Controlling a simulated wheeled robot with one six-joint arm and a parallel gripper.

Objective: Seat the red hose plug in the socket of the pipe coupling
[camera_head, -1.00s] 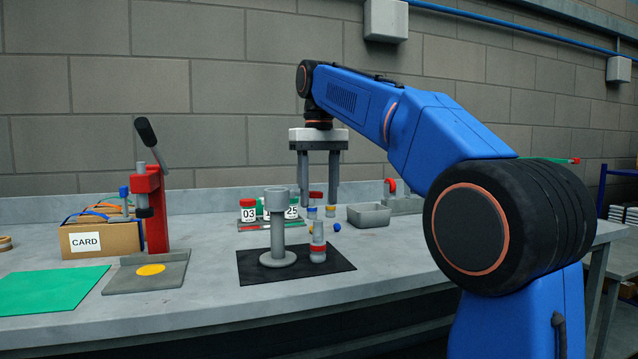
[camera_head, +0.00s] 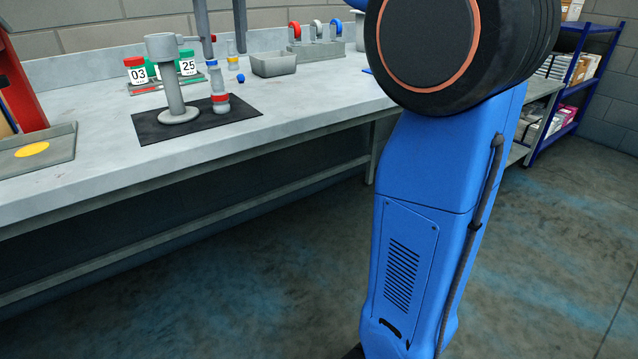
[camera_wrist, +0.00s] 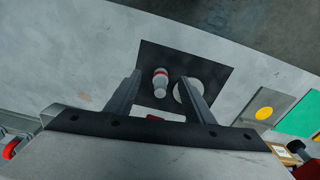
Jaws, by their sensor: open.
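The hose plug (camera_head: 220,98), pale grey with a red band, stands upright on a black mat (camera_head: 248,106). The pipe coupling (camera_head: 172,92), a grey post with a wide cup on top and a round foot, stands on the same mat, left of the plug. My gripper (camera_head: 224,54) points down with its fingers apart, above the plug. In the wrist view the plug (camera_wrist: 160,82) shows between the open fingers (camera_wrist: 160,76), apart from both. The coupling (camera_wrist: 181,92) is partly hidden behind the right finger there.
A rack with coloured rings (camera_head: 318,46) is farther back. A press base (camera_head: 62,148) is at left.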

